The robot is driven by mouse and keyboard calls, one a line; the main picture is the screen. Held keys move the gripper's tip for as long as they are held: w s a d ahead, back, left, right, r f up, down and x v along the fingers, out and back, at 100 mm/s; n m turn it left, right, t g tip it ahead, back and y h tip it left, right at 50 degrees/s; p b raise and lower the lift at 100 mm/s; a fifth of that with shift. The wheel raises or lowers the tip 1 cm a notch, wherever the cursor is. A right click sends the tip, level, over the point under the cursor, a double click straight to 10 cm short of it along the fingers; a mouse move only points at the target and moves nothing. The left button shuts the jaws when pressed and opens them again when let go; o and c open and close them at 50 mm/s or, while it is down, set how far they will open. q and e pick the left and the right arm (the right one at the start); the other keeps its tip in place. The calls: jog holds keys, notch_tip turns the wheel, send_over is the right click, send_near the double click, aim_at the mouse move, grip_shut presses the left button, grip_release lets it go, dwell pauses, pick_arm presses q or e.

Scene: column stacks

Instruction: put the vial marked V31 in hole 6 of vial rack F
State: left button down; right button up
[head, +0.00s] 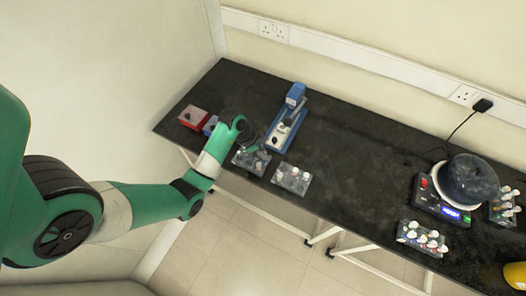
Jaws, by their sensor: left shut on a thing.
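My left gripper (254,145) points down just above a small clear rack (248,163) near the front edge of the bench. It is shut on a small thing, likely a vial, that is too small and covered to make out. A second clear rack (292,179) with a few light-capped vials stands to its right. Another rack (422,239) with several white- and red-capped vials stands at the front right, and one more (504,208) at the far right edge. Rack letters, hole numbers and vial marks are too small to read. My right gripper is not in view.
A blue and silver device (287,128) stands behind the racks. A red box (193,117) and a blue box (211,125) are at the left. A dark round machine (469,180) with a lit display stands at the right. The bench middle (360,165) is clear.

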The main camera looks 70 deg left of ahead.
pick_arm(q)
jog(key=shift+f, duration=0.1)
jog(key=shift+f+b, duration=0.4)
jog(key=shift+f, duration=0.1)
jog(key=shift+c, duration=1.6)
grip_release()
notch_tip(320, 180, up, 6)
jog(key=p, duration=0.7)
